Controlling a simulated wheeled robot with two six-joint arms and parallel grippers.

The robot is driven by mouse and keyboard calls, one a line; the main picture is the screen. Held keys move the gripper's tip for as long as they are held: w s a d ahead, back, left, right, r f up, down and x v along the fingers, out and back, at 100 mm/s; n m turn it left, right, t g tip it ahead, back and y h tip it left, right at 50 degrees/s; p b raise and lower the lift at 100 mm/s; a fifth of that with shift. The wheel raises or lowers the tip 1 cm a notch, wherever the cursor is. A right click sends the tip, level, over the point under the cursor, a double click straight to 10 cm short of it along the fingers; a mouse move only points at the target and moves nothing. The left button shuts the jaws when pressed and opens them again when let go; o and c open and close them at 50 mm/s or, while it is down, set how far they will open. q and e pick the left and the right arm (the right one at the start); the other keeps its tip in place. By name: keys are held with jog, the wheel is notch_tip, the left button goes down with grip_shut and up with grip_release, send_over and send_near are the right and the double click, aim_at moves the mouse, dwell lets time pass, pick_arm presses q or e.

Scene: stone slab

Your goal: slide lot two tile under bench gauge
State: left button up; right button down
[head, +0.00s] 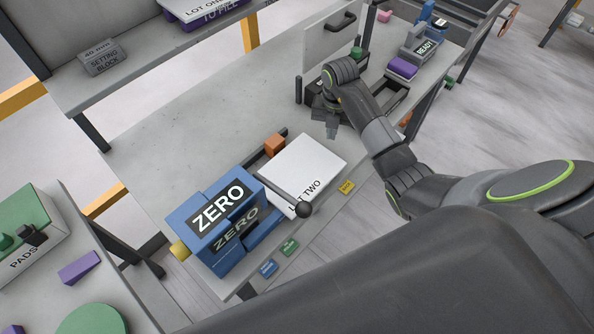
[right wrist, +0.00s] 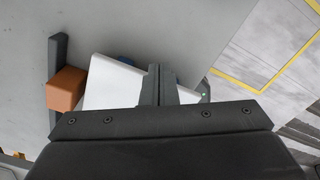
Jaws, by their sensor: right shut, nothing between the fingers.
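The lot two tile (head: 308,166) is a white slab lying flat on the grey stone slab. It also shows in the right wrist view (right wrist: 108,88), partly hidden by my gripper. The bench gauge is a blue block marked ZERO (head: 215,213), with a dark bar ending in a black ball (head: 303,209) that reaches across the tile's near left part. Whether bar and tile touch I cannot tell. My right gripper (head: 331,131) is shut and empty, above the slab beyond the tile's far edge; its fingers show in the right wrist view (right wrist: 160,84). My left gripper is not in view.
An orange block (head: 274,145) and a dark rail (head: 262,150) stand along the tile's far left side. Small yellow (head: 346,187), green (head: 289,246) and blue (head: 268,267) tags lie along the near edge. A purple block (head: 402,68) and a READY device (head: 422,45) stand farther right.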

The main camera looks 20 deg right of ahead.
jog(key=shift+f, duration=0.15)
jog(key=shift+f+b, duration=1.5)
jog(key=shift+f, duration=0.2)
